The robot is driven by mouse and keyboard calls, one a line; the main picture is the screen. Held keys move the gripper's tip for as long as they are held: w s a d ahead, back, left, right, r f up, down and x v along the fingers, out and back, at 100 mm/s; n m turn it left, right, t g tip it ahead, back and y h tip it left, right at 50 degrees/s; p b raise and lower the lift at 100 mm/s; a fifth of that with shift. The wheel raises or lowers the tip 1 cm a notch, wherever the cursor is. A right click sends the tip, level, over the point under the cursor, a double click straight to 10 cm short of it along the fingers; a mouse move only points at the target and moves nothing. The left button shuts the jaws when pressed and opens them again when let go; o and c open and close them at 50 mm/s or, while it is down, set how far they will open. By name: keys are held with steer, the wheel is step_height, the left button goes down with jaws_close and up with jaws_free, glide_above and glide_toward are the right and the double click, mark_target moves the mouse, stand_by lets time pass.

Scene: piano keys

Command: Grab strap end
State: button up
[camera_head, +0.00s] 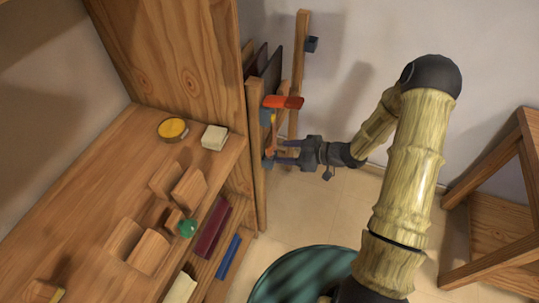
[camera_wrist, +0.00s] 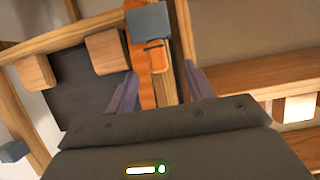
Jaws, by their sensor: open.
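An orange strap (camera_head: 273,128) hangs along a wooden post at the end of the shelf unit, below a wider orange piece (camera_head: 283,102). In the wrist view the strap (camera_wrist: 141,62) runs down beside the post, partly behind a blue-grey block (camera_wrist: 149,23). My gripper (camera_head: 280,152) is open and points left at the post. In the wrist view the strap and post lie between the two fingers of my gripper (camera_wrist: 160,82), nearer the left finger. I cannot tell whether a finger touches them. The strap's lower end is hidden behind my gripper body.
The wooden post (camera_head: 256,150) stands close to my gripper. A shelf (camera_head: 85,185) at left holds wooden blocks, a yellow round dish (camera_head: 173,129) and a green knob (camera_head: 187,228). A dark green round object (camera_head: 305,275) is below. A wooden frame (camera_head: 497,165) stands at right.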

mark_target(273, 150)
steer(key=shift+w+a, duration=0.1)
steer(key=x, duration=0.5)
steer(key=shift+w, duration=0.15)
stand_by(0.5)
steer(key=c, duration=1.1)
step_height(273, 150, up, 7)
steer(key=shift+f+p, duration=0.1)
steer(key=shift+p, duration=0.3)
steer(key=s+d, duration=0.2)
steer(key=d, duration=0.3)
steer(key=s+d, duration=0.2)
steer(key=d, duration=0.4)
steer(key=s+d, duration=0.2)
steer(key=d, duration=0.4)
steer(key=shift+s+d, duration=0.1)
